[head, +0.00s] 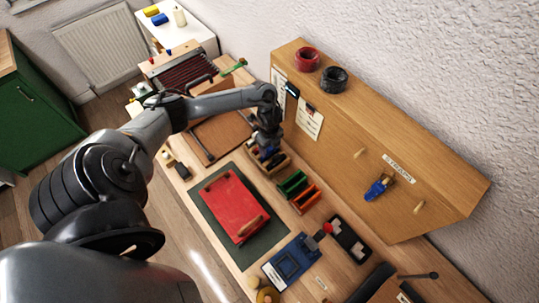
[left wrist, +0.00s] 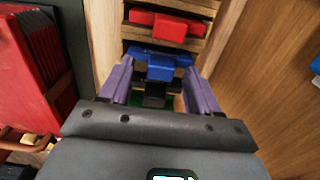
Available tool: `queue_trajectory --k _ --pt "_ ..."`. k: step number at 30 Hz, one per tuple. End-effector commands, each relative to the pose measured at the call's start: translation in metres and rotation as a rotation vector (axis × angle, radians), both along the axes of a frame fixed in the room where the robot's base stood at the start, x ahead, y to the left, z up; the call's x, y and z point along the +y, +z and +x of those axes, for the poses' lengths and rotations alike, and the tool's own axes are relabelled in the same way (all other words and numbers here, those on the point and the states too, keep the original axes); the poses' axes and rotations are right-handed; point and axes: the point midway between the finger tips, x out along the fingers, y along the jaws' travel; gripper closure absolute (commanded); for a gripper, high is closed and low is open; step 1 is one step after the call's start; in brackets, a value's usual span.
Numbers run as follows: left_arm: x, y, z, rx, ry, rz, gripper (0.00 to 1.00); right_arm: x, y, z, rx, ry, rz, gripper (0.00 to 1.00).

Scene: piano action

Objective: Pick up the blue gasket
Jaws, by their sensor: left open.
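The blue gasket (left wrist: 158,64) shows in the left wrist view as a blocky blue piece in a compartment of a wooden tray (left wrist: 211,45). My left gripper (left wrist: 157,73) is open, its two purple fingers on either side of the blue piece. I cannot tell whether they touch it. My right gripper is not in view.
A red piece (left wrist: 168,24) sits in the neighbouring compartment, and a black piece (left wrist: 155,95) lies nearer the wrist. A tall wooden panel (head: 375,150) rises close behind.

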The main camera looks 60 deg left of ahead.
Motion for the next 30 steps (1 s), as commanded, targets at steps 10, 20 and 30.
queue_trajectory --k 10,20,30 --pt "0.0007 -0.0111 -0.0002 0.000 -0.001 0.002 0.38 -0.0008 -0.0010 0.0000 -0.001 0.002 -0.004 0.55" --pt "0.0006 -0.0109 -0.0001 -0.001 -0.001 0.001 0.81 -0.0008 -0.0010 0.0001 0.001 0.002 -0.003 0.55" --pt "0.0006 -0.0107 0.0000 -0.001 0.000 0.001 1.00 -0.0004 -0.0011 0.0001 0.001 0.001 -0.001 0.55"
